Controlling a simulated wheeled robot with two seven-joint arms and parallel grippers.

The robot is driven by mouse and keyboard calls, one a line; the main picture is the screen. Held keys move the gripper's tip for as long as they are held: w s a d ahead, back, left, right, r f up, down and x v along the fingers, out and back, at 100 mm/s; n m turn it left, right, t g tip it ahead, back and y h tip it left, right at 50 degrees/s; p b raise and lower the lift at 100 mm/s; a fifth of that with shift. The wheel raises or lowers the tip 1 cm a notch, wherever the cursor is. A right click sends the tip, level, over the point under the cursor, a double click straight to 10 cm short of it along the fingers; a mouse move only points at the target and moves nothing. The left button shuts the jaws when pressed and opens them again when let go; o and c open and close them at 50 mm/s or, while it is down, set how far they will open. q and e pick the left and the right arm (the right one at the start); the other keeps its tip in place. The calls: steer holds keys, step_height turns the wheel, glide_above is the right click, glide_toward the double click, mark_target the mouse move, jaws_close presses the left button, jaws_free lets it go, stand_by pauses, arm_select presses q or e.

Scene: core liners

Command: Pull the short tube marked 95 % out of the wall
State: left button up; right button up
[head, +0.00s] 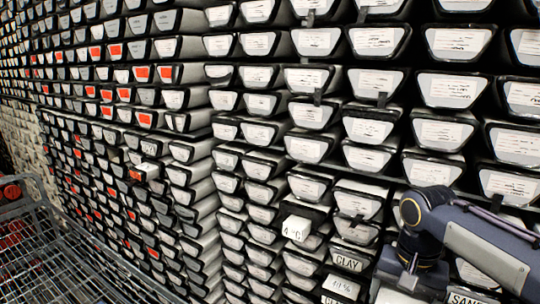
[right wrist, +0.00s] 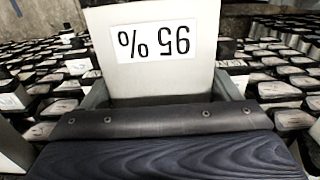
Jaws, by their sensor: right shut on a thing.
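The short tube marked 95 % (right wrist: 150,85) fills the upper middle of the right wrist view, its white label upside down. My right gripper (right wrist: 163,92) has one finger on each side of the tube and is shut on it. How far the tube stands out of the wall I cannot tell. In the head view my right arm comes in from the right over the wall's lower right; its gripper and the 95 % label cannot be made out there. My left gripper is not in view.
A wall of stacked labelled liners (head: 315,145) fills the head view. A white block marked 4 °C (head: 296,228) sticks out of it, left of my right arm. Liners marked CLAY (head: 347,262) and 40 % (head: 341,287) are below. A wire cart (head: 60,260) stands at lower left.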

steer(key=shift+r, duration=0.1)
steer(key=c, duration=0.5)
steer(key=shift+c, duration=0.2)
steer(key=shift+s+a+b, duration=0.1)
steer(key=shift+s+a, duration=0.35)
steer(key=shift+s, duration=0.25)
steer(key=shift+s+a+b, duration=0.15)
steer(key=shift+s+a, duration=0.25)
steer(key=shift+s, duration=0.35)
steer(key=shift+s+a+b, duration=0.1)
steer(key=shift+s+a, duration=0.35)
steer(key=shift+s, duration=0.25)
steer(key=shift+s+a+b, duration=0.1)
steer(key=shift+s+a, duration=0.55)
steer(key=shift+s, duration=0.4)
steer(key=shift+s+a+b, duration=0.15)
steer(key=shift+s+a, duration=0.5)
steer(key=shift+s, duration=0.45)
steer(key=shift+s+a+b, duration=0.1)
steer(key=shift+s+a, duration=0.55)
steer(key=shift+s, duration=0.4)
